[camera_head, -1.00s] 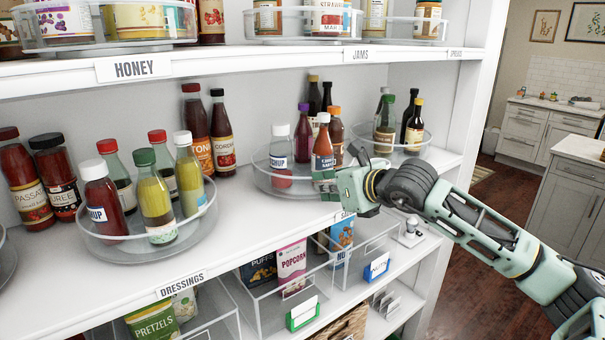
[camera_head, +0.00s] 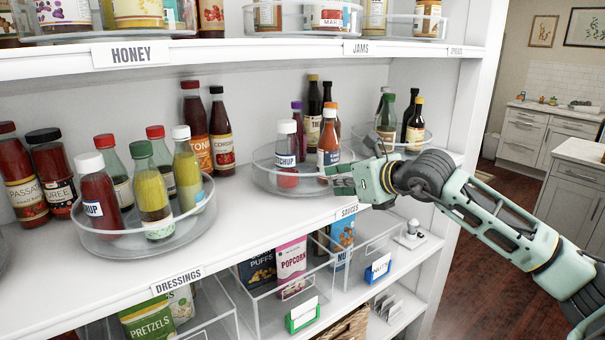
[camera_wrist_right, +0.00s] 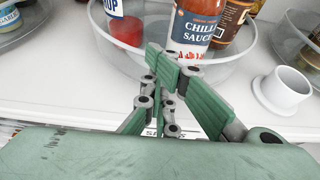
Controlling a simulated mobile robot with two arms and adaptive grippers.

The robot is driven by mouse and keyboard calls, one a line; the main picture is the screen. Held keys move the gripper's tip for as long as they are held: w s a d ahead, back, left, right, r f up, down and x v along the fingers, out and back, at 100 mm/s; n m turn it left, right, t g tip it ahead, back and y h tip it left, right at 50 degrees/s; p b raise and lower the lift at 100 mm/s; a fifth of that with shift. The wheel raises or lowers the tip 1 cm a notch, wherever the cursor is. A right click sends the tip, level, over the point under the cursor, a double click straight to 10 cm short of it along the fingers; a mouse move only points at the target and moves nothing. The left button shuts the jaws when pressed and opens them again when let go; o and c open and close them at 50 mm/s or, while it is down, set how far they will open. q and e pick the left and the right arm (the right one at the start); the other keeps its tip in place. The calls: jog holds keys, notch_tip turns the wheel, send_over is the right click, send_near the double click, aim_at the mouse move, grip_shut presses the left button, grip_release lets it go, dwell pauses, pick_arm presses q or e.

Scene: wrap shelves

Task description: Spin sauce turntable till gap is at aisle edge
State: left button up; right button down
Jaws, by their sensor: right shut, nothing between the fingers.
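The sauce turntable (camera_head: 268,183) is a clear round tray with a low rim, on the middle shelf above the SAUCES label (camera_head: 347,212). A white-capped ketchup bottle (camera_head: 287,158) and an orange-capped chilli sauce bottle (camera_head: 329,150) stand at its front. Darker bottles (camera_head: 313,110) stand behind them. Bare tray shows between the two front bottles. My right gripper (camera_head: 343,182) is shut and empty at the front right of the rim. In the right wrist view its fingertips (camera_wrist_right: 163,65) overlap the turntable rim (camera_wrist_right: 115,52) below the chilli sauce; contact is unclear. My left gripper is out of view.
The dressings turntable (camera_head: 130,246) stands to the left and another clear turntable (camera_head: 419,146) to the right. A white cylindrical piece (camera_wrist_right: 283,88) is near the gripper in the wrist view. Bins (camera_head: 258,305) sit below; the shelf above limits height.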

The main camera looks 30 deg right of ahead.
jog(key=shift+d, duration=0.45)
jog(key=shift+d+b, duration=0.55)
jog(key=shift+d, duration=0.6)
jog(key=shift+w+d, duration=0.25)
jog(key=shift+d, duration=0.85)
